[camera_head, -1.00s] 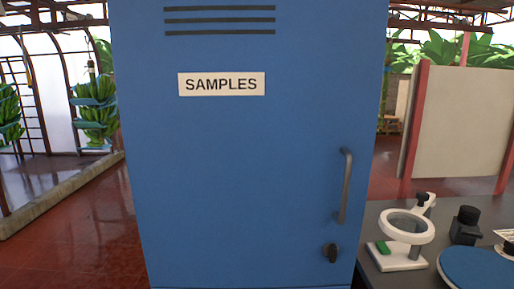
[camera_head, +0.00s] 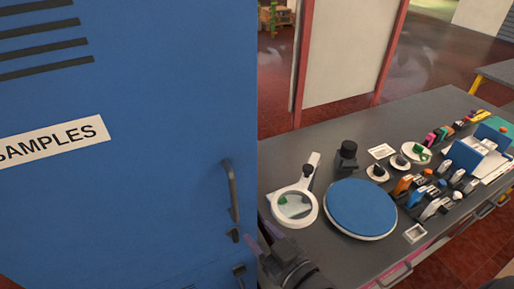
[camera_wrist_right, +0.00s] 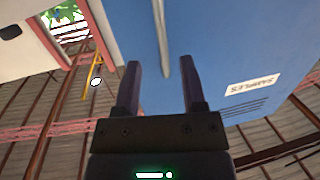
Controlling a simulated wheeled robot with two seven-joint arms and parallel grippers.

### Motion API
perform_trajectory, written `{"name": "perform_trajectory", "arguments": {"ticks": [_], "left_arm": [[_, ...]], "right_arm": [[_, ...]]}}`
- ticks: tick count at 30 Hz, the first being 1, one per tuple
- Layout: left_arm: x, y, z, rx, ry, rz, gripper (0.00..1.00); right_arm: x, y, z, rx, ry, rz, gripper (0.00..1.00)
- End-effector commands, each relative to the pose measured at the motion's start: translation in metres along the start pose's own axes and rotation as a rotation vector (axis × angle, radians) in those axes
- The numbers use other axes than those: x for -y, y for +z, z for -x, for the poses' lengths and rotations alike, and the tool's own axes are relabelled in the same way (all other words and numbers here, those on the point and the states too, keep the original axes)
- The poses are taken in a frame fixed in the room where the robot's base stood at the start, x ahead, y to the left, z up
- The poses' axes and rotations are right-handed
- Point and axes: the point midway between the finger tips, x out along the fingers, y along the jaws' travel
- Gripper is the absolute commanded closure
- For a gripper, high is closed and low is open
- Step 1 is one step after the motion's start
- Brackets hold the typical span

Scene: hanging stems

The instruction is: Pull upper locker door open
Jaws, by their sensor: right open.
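The blue locker door (camera_head: 150,180) with a SAMPLES label (camera_head: 60,140) fills the left of the head view and looks shut. My right gripper (camera_head: 243,258) is low at the door's right edge, below the handle. In the right wrist view my right gripper (camera_wrist_right: 160,66) is open and empty. The handle (camera_wrist_right: 162,38) shows between and beyond its fingers there; I cannot tell how far off it is. My left gripper is out of view.
A dark bench (camera_head: 345,255) stands right of the locker. It holds a magnifier (camera_head: 294,206), a round blue-topped disc (camera_head: 360,208), a black device (camera_head: 347,156) and several small coloured items. The bench's near corner is close to my right arm.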

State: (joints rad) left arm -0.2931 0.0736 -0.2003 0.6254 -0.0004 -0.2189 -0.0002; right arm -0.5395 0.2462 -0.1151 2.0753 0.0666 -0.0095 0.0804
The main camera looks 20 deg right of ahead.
Motion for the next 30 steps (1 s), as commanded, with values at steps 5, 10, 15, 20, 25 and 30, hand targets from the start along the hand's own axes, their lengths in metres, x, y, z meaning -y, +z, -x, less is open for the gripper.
{"name": "perform_trajectory", "arguments": {"ticks": [5,10,15,20,25,30], "left_arm": [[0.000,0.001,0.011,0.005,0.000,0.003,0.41],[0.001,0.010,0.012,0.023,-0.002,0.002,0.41],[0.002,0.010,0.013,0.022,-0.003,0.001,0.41],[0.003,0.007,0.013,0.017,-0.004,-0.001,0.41],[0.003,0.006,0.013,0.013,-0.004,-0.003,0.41],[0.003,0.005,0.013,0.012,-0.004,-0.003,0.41]], "right_arm": [[0.003,-0.044,-0.004,-0.087,-0.013,-0.002,0.47],[0.004,-0.046,-0.044,-0.089,-0.013,-0.002,0.47],[0.004,-0.047,-0.079,-0.085,-0.013,-0.002,0.47],[0.004,-0.047,-0.094,-0.082,-0.012,-0.002,0.47],[0.005,-0.048,-0.096,-0.082,-0.013,-0.002,0.47],[0.005,-0.048,-0.096,-0.082,-0.013,-0.002,0.62]]}}
